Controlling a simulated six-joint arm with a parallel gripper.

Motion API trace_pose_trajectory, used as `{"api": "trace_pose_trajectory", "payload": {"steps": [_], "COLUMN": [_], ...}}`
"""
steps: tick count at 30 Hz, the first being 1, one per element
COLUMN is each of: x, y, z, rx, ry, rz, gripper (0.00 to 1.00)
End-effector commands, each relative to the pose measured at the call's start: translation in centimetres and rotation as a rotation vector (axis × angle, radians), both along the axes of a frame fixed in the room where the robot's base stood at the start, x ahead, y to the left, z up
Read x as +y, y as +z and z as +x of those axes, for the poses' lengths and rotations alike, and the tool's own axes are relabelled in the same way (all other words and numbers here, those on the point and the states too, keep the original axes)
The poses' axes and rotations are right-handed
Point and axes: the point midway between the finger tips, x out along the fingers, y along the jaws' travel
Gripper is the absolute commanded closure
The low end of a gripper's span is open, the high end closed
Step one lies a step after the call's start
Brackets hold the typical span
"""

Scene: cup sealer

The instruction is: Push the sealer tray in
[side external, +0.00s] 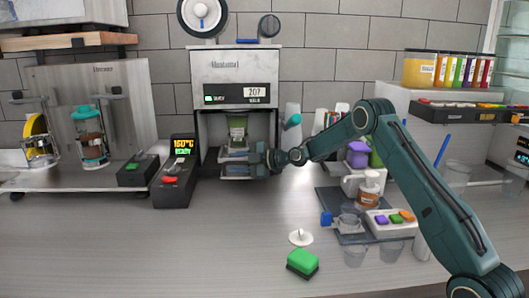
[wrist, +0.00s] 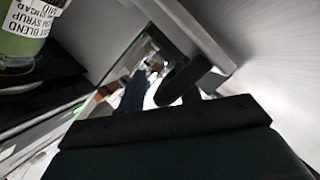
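The cup sealer (side external: 236,72) is a grey metal box with a lit 207 display, standing against the back wall. A cup with green contents (side external: 238,130) stands upright in its open bay; part of a green labelled cup (wrist: 24,32) also shows at the upper left of the wrist view. The sealer tray (side external: 234,157) is low in the bay under the cup, partly hidden by my gripper. My gripper (side external: 240,167) reaches in from the right at tray height, at the front of the bay. I cannot tell whether it touches the tray. Its finger opening is unclear in both views.
A black control box (side external: 174,178) showing 160°C stands left of the sealer. A green sponge (side external: 302,262) and a white disc-shaped piece (side external: 300,237) lie on the counter in front. A dark mat (side external: 328,204) with cups is at right. The left front counter is clear.

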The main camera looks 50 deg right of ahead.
Motion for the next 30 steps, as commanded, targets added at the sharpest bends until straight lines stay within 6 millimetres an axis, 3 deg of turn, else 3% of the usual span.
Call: {"api": "trace_pose_trajectory", "payload": {"steps": [14, 20, 30], "x": [-0.5, -1.5, -3.8], "y": [0.2, 0.8, 1.9], "z": [-1.2, -3.3, -8.4], "rx": [0.004, 0.003, 0.003], "ry": [0.002, 0.0, -0.002], "rz": [0.003, 0.003, 0.002], "gripper": [0.66, 0.66, 0.66]}}
